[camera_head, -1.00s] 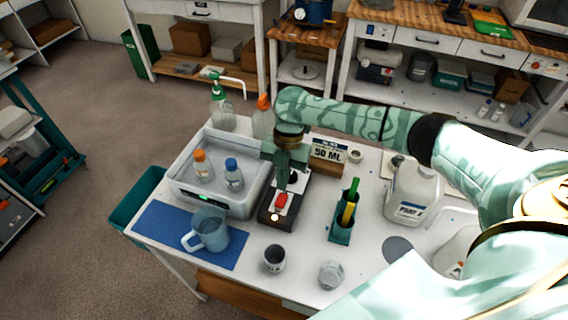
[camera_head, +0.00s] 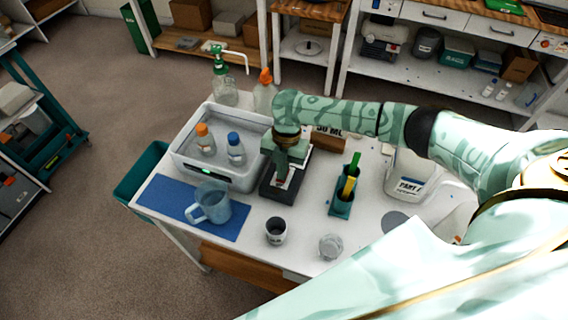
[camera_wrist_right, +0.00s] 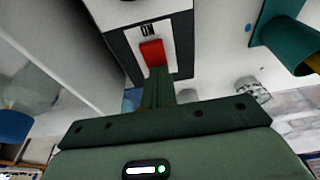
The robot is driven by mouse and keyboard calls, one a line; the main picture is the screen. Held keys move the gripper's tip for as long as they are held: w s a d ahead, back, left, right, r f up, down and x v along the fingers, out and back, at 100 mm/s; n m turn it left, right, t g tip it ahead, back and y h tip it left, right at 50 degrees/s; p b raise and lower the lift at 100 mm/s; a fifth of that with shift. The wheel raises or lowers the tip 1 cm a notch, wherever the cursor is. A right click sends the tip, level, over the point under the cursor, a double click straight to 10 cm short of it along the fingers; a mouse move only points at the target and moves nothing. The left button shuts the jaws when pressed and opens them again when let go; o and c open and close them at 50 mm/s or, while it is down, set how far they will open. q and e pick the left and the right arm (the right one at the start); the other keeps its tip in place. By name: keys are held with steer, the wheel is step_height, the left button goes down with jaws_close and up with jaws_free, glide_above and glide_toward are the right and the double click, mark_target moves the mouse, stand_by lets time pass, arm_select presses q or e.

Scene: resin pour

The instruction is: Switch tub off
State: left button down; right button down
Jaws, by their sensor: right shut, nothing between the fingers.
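The tub (camera_head: 243,183) is a pale open box at the back left of the table, with bottles in it and a small green light on its front. A dark switch box (camera_head: 276,194) stands just right of it. Its red rocker switch (camera_wrist_right: 152,52) shows in the right wrist view beside an "ON" label (camera_wrist_right: 147,30). My right gripper (camera_head: 283,178) is shut and empty, pointing down over the switch box and mostly hiding the switch in the head view. In the wrist view the fingertips (camera_wrist_right: 157,76) are at the switch's edge; I cannot tell whether they touch. My left gripper is out of view.
A glass jug (camera_head: 212,204) stands on a blue mat (camera_head: 165,197) in front of the tub. A small cup (camera_head: 276,231), a clear cup (camera_head: 331,247), a teal holder (camera_head: 342,204) and a white jug (camera_head: 412,180) stand to the right. Spray bottles (camera_head: 224,85) stand behind.

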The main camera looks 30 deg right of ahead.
steer(key=shift+d+f, duration=0.25)
steer(key=shift+w+d+b, duration=0.3)
steer(key=shift+w+d, duration=0.1)
steer(key=shift+w+d+f, duration=0.1)
steer(key=shift+d, duration=0.1)
steer(key=p+v, duration=0.4)
steer(key=v, duration=1.2)
steer(key=shift+w+a+r+p, duration=0.2)
steer(key=shift+a+r+p, duration=0.15)
steer(key=shift+r, duration=0.1)
